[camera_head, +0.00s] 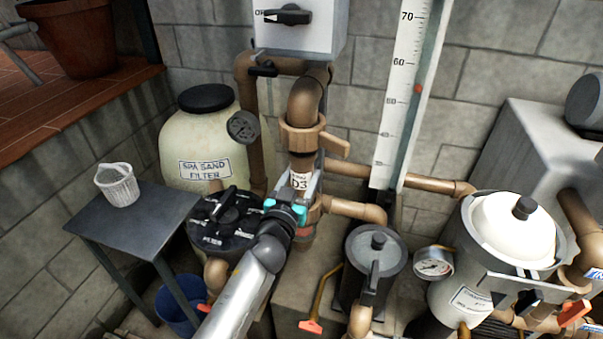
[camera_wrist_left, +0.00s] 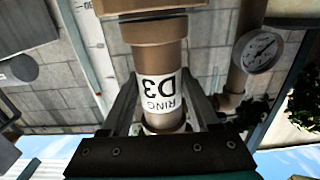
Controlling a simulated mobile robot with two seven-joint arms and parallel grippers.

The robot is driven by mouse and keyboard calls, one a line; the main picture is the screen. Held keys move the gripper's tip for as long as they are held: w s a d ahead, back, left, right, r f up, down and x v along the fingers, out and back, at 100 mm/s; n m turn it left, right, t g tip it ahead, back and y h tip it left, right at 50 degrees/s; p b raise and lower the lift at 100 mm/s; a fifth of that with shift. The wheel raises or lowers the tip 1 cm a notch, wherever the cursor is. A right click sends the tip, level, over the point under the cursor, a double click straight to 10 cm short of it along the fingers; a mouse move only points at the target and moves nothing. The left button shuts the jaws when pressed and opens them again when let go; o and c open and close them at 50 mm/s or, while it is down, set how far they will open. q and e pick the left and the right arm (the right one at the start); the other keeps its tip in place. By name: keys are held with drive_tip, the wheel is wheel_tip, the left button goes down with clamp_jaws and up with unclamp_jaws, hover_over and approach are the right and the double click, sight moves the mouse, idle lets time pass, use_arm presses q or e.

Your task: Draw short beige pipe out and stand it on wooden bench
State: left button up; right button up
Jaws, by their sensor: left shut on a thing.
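My left gripper (camera_head: 303,190) reaches in from the bottom and is shut on the short beige pipe (camera_head: 299,180), which bears a white label reading D3. In the left wrist view, the label on the pipe (camera_wrist_left: 161,95) appears upside down between the two dark fingers (camera_wrist_left: 163,104). The pipe stands upright in line with brown fittings above and below; I cannot tell whether it is apart from them. A small dark-topped bench (camera_head: 155,226) stands at the left; its top does not look like wood. My right gripper is not in view.
A white basket (camera_head: 118,186) sits on the bench's back left; its front and right are clear. A sand filter (camera_head: 207,140), a pressure gauge (camera_head: 243,127), a dark pump strainer (camera_head: 374,262) and a white-lidded canister (camera_head: 507,236) crowd around the pipe. A blue bucket (camera_head: 181,305) is below the bench.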

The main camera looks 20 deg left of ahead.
sight(299, 182)
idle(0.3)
use_arm(q)
drive_tip(key=shift+s+p, duration=0.6)
drive_tip(key=shift+s, duration=2.15)
drive_tip(key=s, duration=0.8)
drive_tip(key=shift+s+a+p, duration=0.2)
drive_tip(key=shift+s+p, duration=0.05)
drive_tip(key=shift+p, duration=0.15)
drive_tip(key=s+b, duration=0.8)
drive_tip(key=b, duration=0.1)
drive_tip(key=shift+a+r+y, duration=0.25)
drive_tip(key=shift+r+y, duration=0.05)
drive_tip(key=shift+s+a, duration=0.1)
